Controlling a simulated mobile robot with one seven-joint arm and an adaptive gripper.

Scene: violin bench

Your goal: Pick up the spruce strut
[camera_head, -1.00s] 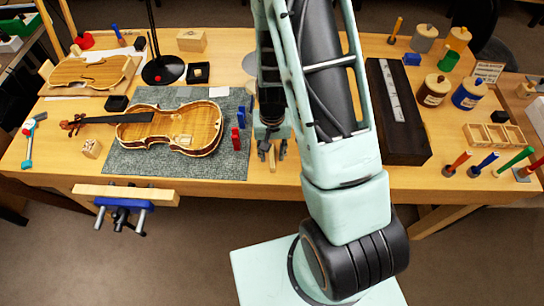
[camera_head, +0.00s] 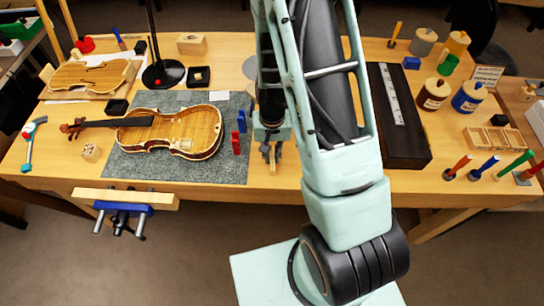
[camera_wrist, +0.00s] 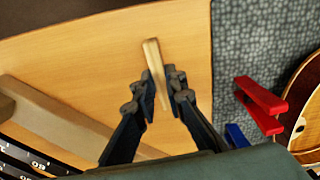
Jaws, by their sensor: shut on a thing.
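The spruce strut (camera_head: 272,168) is a slim pale wooden stick near the front edge of the bench, right of the grey mat. In the wrist view the strut (camera_wrist: 152,55) runs between the fingertips and sticks out beyond them. My gripper (camera_head: 271,152) points down at it, and both fingers are closed against its sides. In the wrist view my gripper (camera_wrist: 160,88) shows the fingers pressed on the strut. I cannot tell whether the strut is clear of the bench top.
The violin (camera_head: 195,132) lies on the grey mat (camera_head: 130,168) to the left. A red clamp (camera_head: 236,140) and a blue clamp (camera_head: 241,120) stand close left of my gripper. A vise (camera_head: 125,205) projects from the front edge.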

